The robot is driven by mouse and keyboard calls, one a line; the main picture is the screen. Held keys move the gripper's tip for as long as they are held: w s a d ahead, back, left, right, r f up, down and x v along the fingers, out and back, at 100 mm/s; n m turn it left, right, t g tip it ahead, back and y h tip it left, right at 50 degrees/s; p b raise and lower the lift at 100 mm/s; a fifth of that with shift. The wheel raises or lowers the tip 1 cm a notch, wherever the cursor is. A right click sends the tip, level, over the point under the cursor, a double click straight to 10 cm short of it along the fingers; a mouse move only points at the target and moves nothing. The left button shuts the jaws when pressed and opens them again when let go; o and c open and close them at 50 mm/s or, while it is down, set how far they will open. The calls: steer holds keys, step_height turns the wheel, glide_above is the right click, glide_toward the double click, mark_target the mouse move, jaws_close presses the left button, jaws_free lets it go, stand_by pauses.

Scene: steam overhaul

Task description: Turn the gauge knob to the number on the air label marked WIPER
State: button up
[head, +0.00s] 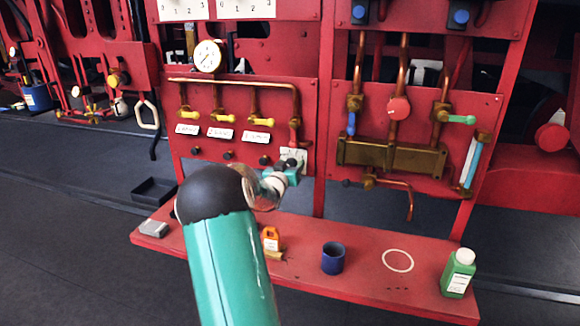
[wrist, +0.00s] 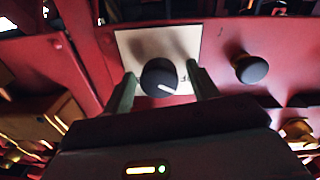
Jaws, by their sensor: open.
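The gauge knob (wrist: 160,76) is black and round with a white pointer line, on a cream plate. In the wrist view the line points right and slightly down. The plate's numbers cannot be read there. My gripper (wrist: 161,73) is open, its two green fingers on either side of the knob; contact cannot be told. In the head view my gripper (head: 284,175) is at the plate (head: 294,156), hiding most of the knob. White labels (head: 187,129), (head: 221,133) and (head: 257,136) sit below yellow-handled valves. Their text is too small to read, so WIPER cannot be picked out.
A dial gauge (head: 209,56) is above the valves. A black knob (wrist: 250,68) sits beside the plate in the wrist view. The red shelf below holds an orange item (head: 270,238), a blue cup (head: 333,258) and a green bottle (head: 458,274). Copper pipes (head: 401,60) fill the right panel.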

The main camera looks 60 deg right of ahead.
steer(key=shift+d, duration=0.1)
steer(key=c, duration=1)
